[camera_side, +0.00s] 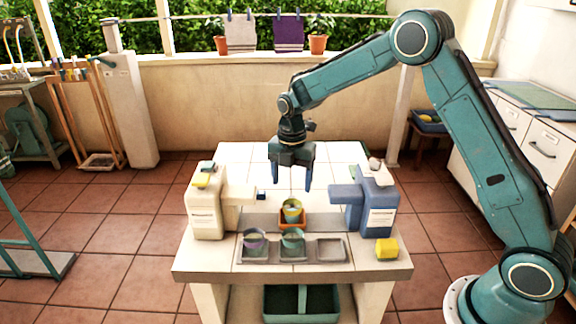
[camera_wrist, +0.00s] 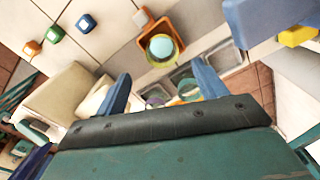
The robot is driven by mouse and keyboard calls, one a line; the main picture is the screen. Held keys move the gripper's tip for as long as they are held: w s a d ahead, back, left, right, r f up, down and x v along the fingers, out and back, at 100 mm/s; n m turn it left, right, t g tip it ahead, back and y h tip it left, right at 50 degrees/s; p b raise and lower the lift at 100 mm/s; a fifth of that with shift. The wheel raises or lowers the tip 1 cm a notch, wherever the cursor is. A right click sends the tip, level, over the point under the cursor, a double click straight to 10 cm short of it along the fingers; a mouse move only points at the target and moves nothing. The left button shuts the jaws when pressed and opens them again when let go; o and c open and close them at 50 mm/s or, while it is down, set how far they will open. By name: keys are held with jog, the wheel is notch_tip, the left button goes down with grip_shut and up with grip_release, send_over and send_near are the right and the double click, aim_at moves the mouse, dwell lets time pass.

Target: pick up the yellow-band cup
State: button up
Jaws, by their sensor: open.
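The yellow-band cup (camera_side: 292,210) stands in an orange square holder (camera_side: 295,224) near the middle of the table. In the wrist view the cup (camera_wrist: 161,47) shows from above, with a yellow ring around a pale blue-green inside, and the orange holder (camera_wrist: 147,30) around it. My gripper (camera_side: 290,184) points down above the table, higher than the cup and apart from it. In the wrist view its two blue fingers (camera_wrist: 160,74) are spread wide with nothing between them gripped.
A purple-band cup (camera_side: 255,245) and a green-band cup (camera_side: 292,243) stand in grey trays in front; the right tray (camera_side: 331,250) is empty. A beige dispenser (camera_side: 207,211) and a blue dispenser (camera_side: 366,207) flank the cup. A yellow block (camera_side: 386,249) lies front right.

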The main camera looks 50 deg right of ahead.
aim_at(292, 205)
jog(key=shift+f, duration=1.85)
jog(key=shift+s+f, duration=0.2)
jog(key=shift+f, duration=2.4)
jog(key=c, duration=1)
